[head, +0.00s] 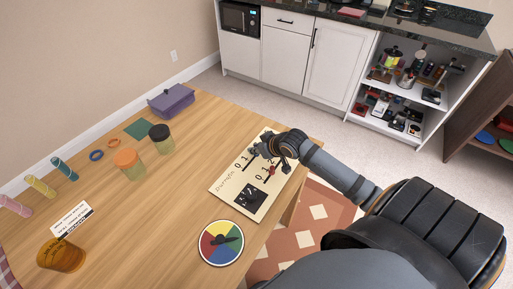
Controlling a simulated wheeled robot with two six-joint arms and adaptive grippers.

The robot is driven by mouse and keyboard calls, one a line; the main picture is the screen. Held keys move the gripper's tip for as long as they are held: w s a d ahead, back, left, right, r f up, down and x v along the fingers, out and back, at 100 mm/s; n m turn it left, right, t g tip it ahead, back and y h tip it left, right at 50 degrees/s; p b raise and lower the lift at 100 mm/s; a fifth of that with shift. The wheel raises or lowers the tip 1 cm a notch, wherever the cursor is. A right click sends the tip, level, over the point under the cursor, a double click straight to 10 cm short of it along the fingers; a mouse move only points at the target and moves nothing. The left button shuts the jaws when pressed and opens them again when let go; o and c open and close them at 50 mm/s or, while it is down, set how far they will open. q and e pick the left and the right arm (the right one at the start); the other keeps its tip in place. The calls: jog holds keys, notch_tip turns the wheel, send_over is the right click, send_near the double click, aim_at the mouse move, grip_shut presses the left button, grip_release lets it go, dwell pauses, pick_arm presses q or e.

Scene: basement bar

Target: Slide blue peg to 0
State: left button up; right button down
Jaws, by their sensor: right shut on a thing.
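The cream board (228,187) lies near the right edge of the wooden table. It has handwriting, numbered lines such as 0 and 1, and a black square panel. My right gripper (258,153) is over the upper part of the board, its fingers shut at the upper numbered line. The blue peg cannot be made out; the fingers cover the spot they hold. A small red peg (272,170) shows on the lower line, just below the gripper. My left gripper is out of view.
A coloured spinner disc (221,243) lies below the board. Jars with orange (130,163) and black (161,138) lids, a purple box (171,99) and an amber cup (62,255) stand to the left. The table's middle is clear.

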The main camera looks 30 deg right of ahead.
jog(key=s+a, duration=0.1)
jog(key=a, duration=0.1)
jog(key=s+a, duration=0.1)
jog(key=a, duration=0.2)
jog(key=s+a, duration=0.1)
jog(key=a, duration=0.1)
jog(key=shift+a, duration=0.25)
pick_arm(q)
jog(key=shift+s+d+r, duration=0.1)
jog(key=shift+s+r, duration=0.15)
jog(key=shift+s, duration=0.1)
pick_arm(e)
jog(key=shift+s, duration=0.1)
jog(key=c, duration=1.6)
grip_release()
jog(key=o, duration=0.3)
jog(key=shift+a, duration=0.15)
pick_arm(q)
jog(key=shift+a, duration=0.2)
pick_arm(e)
jog(key=shift+r, duration=0.1)
jog(key=v, duration=0.6)
jog(key=shift+s, duration=0.1)
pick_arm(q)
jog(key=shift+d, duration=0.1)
pick_arm(e)
jog(key=shift+s+r, duration=0.4)
jog(key=shift+r, duration=0.05)
